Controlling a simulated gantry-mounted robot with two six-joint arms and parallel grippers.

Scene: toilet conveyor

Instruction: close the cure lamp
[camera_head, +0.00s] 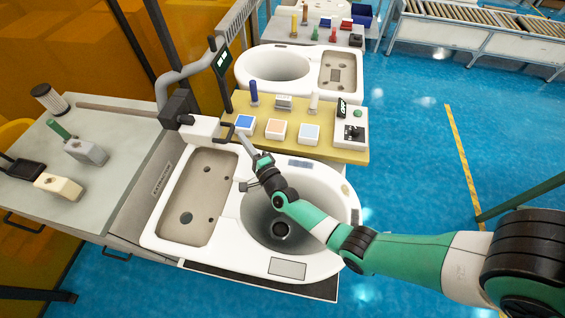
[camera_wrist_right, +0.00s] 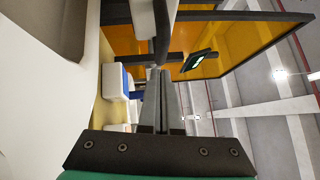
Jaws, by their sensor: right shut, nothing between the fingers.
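What I take to be the cure lamp is a white box-shaped head (camera_head: 203,128) on a dark hinge block (camera_head: 178,106), at the back left corner of the white toilet body (camera_head: 152,228). A dark handle (camera_head: 228,131) sticks out from its right side. My right gripper (camera_head: 240,138) is shut and empty, its fingertips close to the handle. In the right wrist view the shut fingers (camera_wrist_right: 158,75) point at a dark bar (camera_wrist_right: 161,35) beside a white body (camera_wrist_right: 143,18); I cannot tell whether they touch. My left gripper is not in view.
A yellow-green bench (camera_head: 310,151) with coloured blocks, a blue bottle (camera_head: 254,92) and a control box (camera_head: 351,131) stands behind the bowl. A small screen (camera_head: 222,59) stands on a post. A grey side table (camera_head: 115,120) with tools is at left.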

